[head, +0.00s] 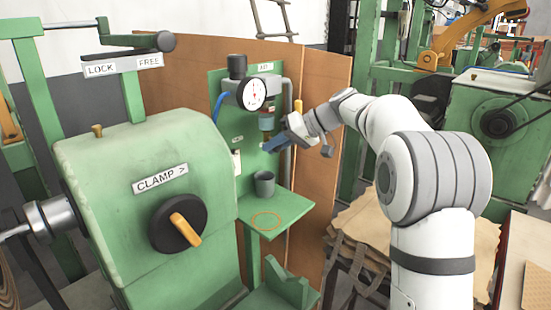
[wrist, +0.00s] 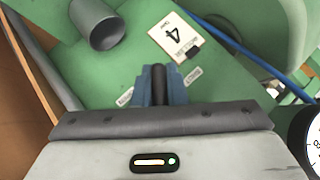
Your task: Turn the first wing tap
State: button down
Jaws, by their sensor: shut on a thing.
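My gripper (head: 272,145) is at the green panel (head: 222,85), just below the round gauge. In the wrist view its blue fingers (wrist: 160,88) are shut on a narrow dark piece (wrist: 158,75), which looks like the wing of the first wing tap. The fingers hide most of the tap, so I cannot tell its angle. Two small labels (wrist: 125,97) flank the fingers on the panel; their words are too small to read.
A pressure gauge (head: 252,94) hangs above my gripper. A grey cup (head: 264,183) stands below on a green shelf (head: 290,206) marked with an orange ring. The green clamp housing (head: 105,170) fills the left foreground.

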jog(key=n+t+h+b, duration=0.1)
jog(key=b, duration=0.1)
jog(key=n+t+h+b, duration=0.1)
jog(key=b, duration=0.1)
jog(key=shift+w+f, duration=0.1)
jog(key=shift+f, duration=0.2)
jog(key=shift+w+d+r+n+t+h+b, duration=0.15)
jog(key=shift+n+t+h+b, duration=0.45)
jog(key=shift+t+h+b, duration=0.65)
jog(key=c, duration=1.5)
grip_release()
jog(key=shift+o, duration=0.2)
jog(key=v, duration=0.7)
jog(key=shift+d+r+p, duration=0.25)
jog(key=shift+d+p, duration=0.05)
jog(key=shift+d, duration=0.05)
